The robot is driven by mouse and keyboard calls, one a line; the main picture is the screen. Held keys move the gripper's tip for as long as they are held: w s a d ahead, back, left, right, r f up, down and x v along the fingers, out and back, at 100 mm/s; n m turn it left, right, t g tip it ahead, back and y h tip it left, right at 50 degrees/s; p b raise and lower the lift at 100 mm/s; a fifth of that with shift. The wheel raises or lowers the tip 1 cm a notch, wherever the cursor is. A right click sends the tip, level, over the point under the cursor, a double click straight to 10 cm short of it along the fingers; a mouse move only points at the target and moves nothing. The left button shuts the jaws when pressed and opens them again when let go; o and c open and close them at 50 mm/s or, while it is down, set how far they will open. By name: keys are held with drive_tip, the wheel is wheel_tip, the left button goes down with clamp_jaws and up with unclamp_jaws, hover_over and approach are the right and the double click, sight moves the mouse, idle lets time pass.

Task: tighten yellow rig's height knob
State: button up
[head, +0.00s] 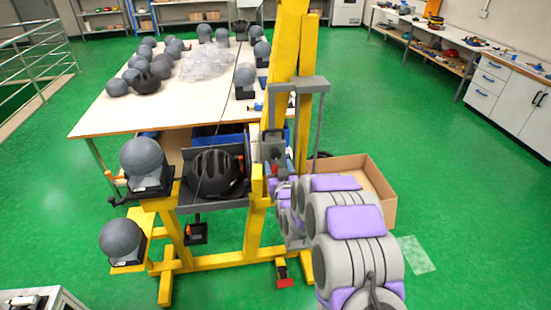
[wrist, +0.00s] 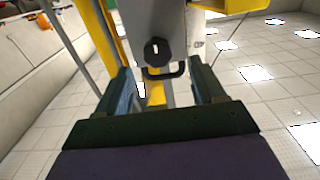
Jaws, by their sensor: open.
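The yellow rig (head: 288,45) stands in front of me in the head view, with tall yellow posts and a low yellow base. In the wrist view, a round black knob (wrist: 157,51) sits on the rig's grey plate (wrist: 170,18). A black U-shaped handle (wrist: 165,74) is just below the knob. My gripper (wrist: 158,68) is open and empty, its two fingers either side of the handle and below the knob in the picture. I cannot tell whether anything touches. In the head view my arm hides the knob area.
A black helmet (head: 215,174) rests on the rig's grey shelf, with grey headforms (head: 145,160) to its left. A white table (head: 120,112) with several headforms stands behind. A cardboard box (head: 380,190) is on the right. Green floor is clear further right.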

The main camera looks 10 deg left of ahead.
sight(276, 156)
drive_tip(key=shift+b+x, duration=0.3)
drive_tip(key=shift+x, duration=2.5)
drive_tip(key=shift+d, duration=0.1)
drive_tip(key=c, duration=1)
drive_tip(key=shift+c, duration=0.2)
